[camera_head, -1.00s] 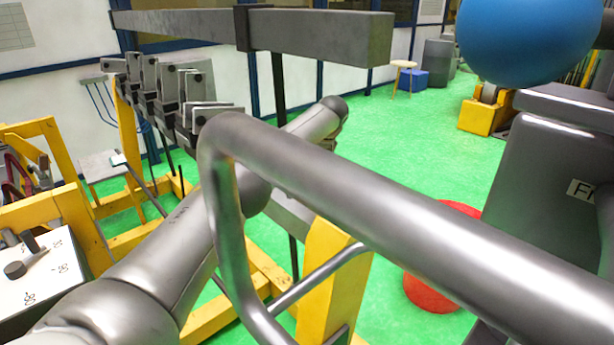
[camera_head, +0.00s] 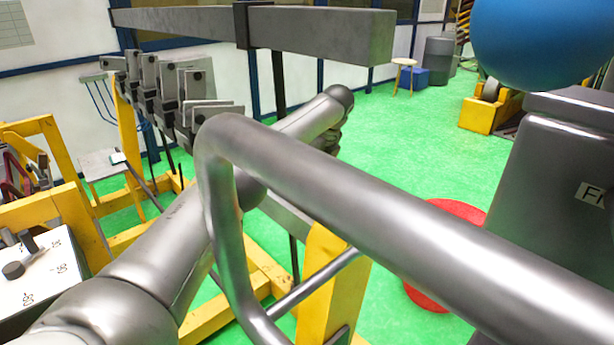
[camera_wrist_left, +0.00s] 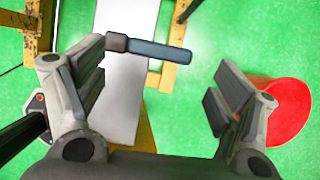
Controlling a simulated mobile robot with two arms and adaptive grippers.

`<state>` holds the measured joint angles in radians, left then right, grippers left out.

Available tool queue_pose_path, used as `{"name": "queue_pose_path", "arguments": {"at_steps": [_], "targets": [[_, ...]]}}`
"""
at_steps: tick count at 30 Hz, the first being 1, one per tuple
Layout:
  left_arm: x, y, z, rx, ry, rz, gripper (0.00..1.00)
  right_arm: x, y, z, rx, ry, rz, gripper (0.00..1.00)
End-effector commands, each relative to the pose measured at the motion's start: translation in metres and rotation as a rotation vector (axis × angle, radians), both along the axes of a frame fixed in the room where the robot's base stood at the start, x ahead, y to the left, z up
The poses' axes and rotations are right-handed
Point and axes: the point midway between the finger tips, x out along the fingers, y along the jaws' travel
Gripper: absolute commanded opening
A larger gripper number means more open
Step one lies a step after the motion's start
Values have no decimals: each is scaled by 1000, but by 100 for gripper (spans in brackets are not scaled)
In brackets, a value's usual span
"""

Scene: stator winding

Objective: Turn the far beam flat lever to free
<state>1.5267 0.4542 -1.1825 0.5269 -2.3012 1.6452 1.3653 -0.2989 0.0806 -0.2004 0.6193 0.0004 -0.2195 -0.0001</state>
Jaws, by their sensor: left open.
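In the left wrist view, a flat lever with a blue-grey handle (camera_wrist_left: 162,52) and a dark end lies across the picture above a pale grey beam (camera_wrist_left: 119,95). My left gripper (camera_wrist_left: 158,88) is open, with a finger on each side of the picture. The lever's dark end is close to the left finger; I cannot tell whether they touch. The handle reaches into the gap, well short of the right finger. In the head view my left arm reaches from the lower left to the centre, and its gripper is mostly hidden. My right gripper is not in view.
A thick grey tube (camera_head: 400,215) crosses the head view in front. A dark beam (camera_head: 320,35) and several grey clamps (camera_head: 165,85) stand behind. Yellow frames (camera_head: 75,225), a red round object (camera_head: 458,212) and a blue ball (camera_head: 545,38) surround open green floor.

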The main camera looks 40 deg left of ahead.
Motion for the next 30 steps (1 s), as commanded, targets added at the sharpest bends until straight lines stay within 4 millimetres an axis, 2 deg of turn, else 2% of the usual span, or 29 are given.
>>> {"name": "queue_pose_path", "arguments": {"at_steps": [3,9,30], "targets": [[-2,-8,21,2,-2,-2,86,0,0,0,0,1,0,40],[-4,-16,40,0,1,1,86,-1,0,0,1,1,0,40],[-5,-17,43,0,1,2,86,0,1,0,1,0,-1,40]]}}
